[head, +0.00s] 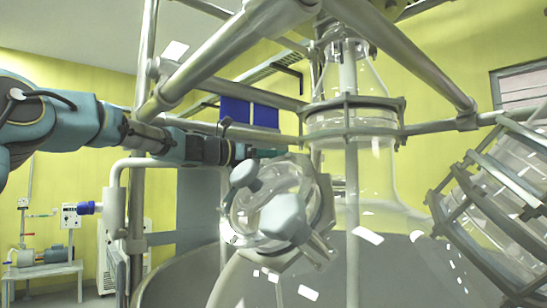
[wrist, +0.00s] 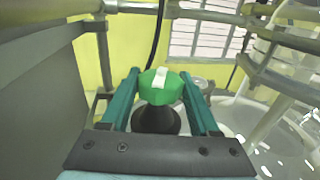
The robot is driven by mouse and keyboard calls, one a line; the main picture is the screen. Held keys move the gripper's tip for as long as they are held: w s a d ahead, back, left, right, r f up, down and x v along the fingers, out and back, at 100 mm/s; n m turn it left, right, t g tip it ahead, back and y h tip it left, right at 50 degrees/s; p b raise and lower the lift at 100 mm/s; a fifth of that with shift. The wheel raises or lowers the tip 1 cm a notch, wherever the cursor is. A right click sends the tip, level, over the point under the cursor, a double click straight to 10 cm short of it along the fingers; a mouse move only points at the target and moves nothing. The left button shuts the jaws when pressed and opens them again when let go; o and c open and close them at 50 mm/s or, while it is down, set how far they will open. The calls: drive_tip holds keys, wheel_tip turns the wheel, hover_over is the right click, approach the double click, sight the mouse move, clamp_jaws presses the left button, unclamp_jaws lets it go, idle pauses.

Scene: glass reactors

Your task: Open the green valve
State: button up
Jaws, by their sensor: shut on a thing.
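The green valve (wrist: 160,90) has a rounded green knob with a white stripe on top and a black conical part below it. In the wrist view it sits between the two teal fingers of my gripper (wrist: 159,76), which is shut on it. In the head view my gripper (head: 262,152) reaches in from the left, just above a round glass port on the reactor. The valve cannot be made out in that view, behind the gripper and the port parts.
The glass port (head: 270,205) with pale clamps lies right below my gripper. Metal frame bars (head: 232,52) cross above and around my arm. A tall glass vessel (head: 372,160) stands to the right, with a caged glass cylinder (head: 500,205) beyond it.

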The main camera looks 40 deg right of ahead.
drive_tip(key=shift+s+f+n+t+h+b, duration=0.15)
drive_tip(key=shift+n+t+b, duration=0.75)
drive_tip(key=shift+t+b, duration=0.5)
drive_tip(key=shift+w+n+t+h+b, duration=0.15)
drive_tip(key=shift+n+t+b, duration=0.75)
drive_tip(key=shift+t+b, duration=0.5)
drive_tip(key=shift+n+t, duration=0.5)
drive_tip(key=shift+t, duration=0.5)
drive_tip(key=o, duration=1.1)
drive_tip(key=shift+r, duration=0.2)
drive_tip(key=m+g+p, duration=0.2)
drive_tip(key=g, duration=0.1)
drive_tip(key=shift+w+r+g+p, duration=0.15)
drive_tip(key=shift+r+g+p, duration=0.05)
drive_tip(key=shift+g+p, duration=0.1)
drive_tip(key=m+g+p, duration=0.2)
drive_tip(key=g+p, duration=0.1)
drive_tip(key=shift+p, duration=0.4)
drive_tip(key=shift+f+m+g+y+p, duration=0.3)
drive_tip(key=shift+m+g+y, duration=0.1)
drive_tip(key=shift+g, duration=0.2)
